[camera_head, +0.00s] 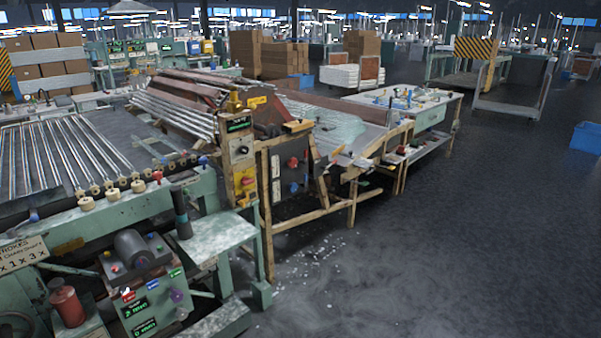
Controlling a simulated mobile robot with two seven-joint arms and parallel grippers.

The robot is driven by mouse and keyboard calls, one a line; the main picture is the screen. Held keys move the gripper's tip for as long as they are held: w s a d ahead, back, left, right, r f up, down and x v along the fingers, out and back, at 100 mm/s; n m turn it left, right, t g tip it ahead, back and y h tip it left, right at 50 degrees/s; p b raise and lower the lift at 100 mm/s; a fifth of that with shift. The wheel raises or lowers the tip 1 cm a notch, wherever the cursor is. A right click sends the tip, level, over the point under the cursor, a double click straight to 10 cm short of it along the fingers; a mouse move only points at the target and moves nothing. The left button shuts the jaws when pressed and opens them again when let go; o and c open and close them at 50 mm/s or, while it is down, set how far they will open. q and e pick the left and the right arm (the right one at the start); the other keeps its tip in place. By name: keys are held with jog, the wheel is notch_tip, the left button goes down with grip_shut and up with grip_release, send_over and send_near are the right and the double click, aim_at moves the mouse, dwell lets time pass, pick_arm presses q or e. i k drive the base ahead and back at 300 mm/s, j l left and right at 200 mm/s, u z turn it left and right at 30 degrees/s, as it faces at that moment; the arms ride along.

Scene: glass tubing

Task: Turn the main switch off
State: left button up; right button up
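Several switches and knobs show, and I cannot tell which one is the main switch. A yellow panel (244,184) with a red part (247,181) is on the upright post at the middle of the machine. Right of it, a dark box (287,172) carries a red knob (292,162) and a blue knob (294,187). At the lower left, a control panel (145,308) has green displays and small red, blue and green switches. The on or off positions are too small to tell. Neither of my grippers is in view.
The green machine (110,215) with glass tubes (60,160) fills the left. A green ledge (215,235) juts out in front. Glass bits (310,262) lie on the floor beside the wooden frame. The dark floor (470,240) at right is clear. A blue crate (586,138) stands far right.

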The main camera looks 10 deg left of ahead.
aim_at(245, 182)
jog(key=i+l, duration=0.1)
jog(key=i, duration=0.4)
jog(key=i+l, duration=0.1)
jog(key=i, duration=0.45)
jog(key=i+l, duration=0.1)
jog(key=i, duration=0.4)
jog(key=i+l+u, duration=0.1)
jog(key=i+u, duration=0.3)
jog(key=i+l+u, duration=0.2)
jog(key=u, duration=0.2)
jog(key=i+l+u, duration=0.7)
jog(key=l+u, duration=0.15)
jog(key=i+l+u, duration=0.1)
jog(key=l+u, duration=0.15)
jog(key=l, duration=0.2)
